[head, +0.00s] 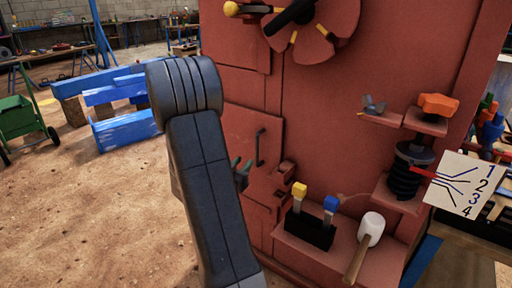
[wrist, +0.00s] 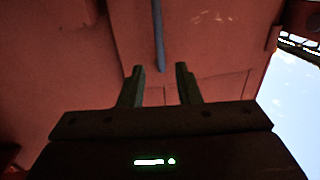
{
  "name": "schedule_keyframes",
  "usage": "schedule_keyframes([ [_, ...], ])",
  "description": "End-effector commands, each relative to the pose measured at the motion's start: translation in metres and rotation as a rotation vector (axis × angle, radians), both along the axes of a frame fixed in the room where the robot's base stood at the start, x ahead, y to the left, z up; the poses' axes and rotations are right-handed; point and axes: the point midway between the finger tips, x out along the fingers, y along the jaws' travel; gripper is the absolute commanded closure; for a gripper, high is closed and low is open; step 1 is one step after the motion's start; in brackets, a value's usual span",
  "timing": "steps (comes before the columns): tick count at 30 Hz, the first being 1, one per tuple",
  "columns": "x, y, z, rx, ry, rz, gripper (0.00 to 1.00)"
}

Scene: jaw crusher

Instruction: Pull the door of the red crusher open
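The red crusher (head: 390,50) fills the middle and right of the head view. Its door (head: 237,128) is a red panel low on the left face and looks shut. A dark vertical bar handle (head: 260,147) stands on the door. My gripper (head: 243,168) is just left of and below the handle, partly hidden behind my arm. In the wrist view, my gripper (wrist: 160,80) has its two fingers apart with nothing between them. The handle (wrist: 158,35) shows as a thin bluish bar beyond the fingertips, in line with the gap. I cannot tell the remaining distance.
A ledge on the crusher holds a block with yellow and blue levers (head: 315,218) and a white-headed mallet (head: 370,228). A numbered sign (head: 466,185) juts out at right. Blue beams (head: 120,95) and a green cart (head: 18,118) stand at left. The floor between is clear.

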Motion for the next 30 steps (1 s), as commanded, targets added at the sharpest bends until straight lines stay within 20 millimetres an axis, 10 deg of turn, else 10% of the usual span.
schedule_keyframes([
  [15, 0.092, -0.043, -0.001, 0.001, 0.0, -0.001, 0.7],
  [30, 0.106, -0.049, 0.0, 0.0, 0.001, 0.001, 0.72],
])
